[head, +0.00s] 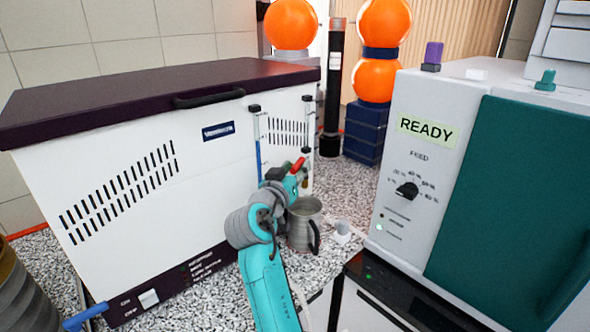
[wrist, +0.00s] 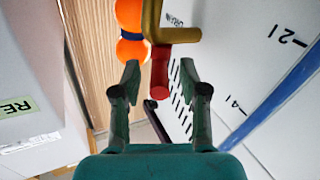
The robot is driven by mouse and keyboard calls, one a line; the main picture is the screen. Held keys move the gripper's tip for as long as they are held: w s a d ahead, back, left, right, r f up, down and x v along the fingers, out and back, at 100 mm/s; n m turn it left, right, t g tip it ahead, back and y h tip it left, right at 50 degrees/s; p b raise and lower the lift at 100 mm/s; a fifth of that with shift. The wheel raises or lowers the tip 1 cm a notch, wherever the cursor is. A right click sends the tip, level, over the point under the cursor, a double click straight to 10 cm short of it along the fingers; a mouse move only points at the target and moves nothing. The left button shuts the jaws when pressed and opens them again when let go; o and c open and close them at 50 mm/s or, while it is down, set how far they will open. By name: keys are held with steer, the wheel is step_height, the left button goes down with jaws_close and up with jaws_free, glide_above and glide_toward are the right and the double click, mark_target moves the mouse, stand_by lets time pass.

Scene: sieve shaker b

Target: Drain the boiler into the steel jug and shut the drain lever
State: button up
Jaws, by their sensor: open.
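The white boiler (head: 110,150) with a dark lid stands at the left in the head view. A sight tube (head: 257,140) on its front shows blue; the blue tube (wrist: 275,92) also crosses the right of the wrist view. The red drain lever (head: 298,164) is on the boiler's front right; in the wrist view the lever (wrist: 160,70) extends from a brass tap (wrist: 172,32). My gripper (wrist: 159,80) is open, with the lever's red end between its fingertips. The steel jug (head: 303,226) stands upright on the counter below my gripper. Its inside is largely hidden.
A white and teal machine (head: 440,130) marked READY stands to the right. A small white object (head: 343,230) lies beside the jug. Behind are a black cylinder (head: 332,90) and orange balls (head: 376,80). The speckled counter (head: 345,185) is clear behind the jug.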

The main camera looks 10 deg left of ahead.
jaws_close()
steer(key=shift+w+a+m+g+h, duration=0.15)
steer(key=shift+m+g+h, duration=0.3)
steer(key=shift+m+h, duration=0.45)
steer(key=shift+w+a+m+g+h, duration=0.1)
steer(key=shift+a+m+g+h, duration=0.3)
steer(key=shift+h, duration=0.85)
steer(key=shift+w+a+m+g+h, duration=0.1)
steer(key=shift+m+g+h, duration=0.35)
steer(key=shift+m+h, duration=0.5)
jaws_free()
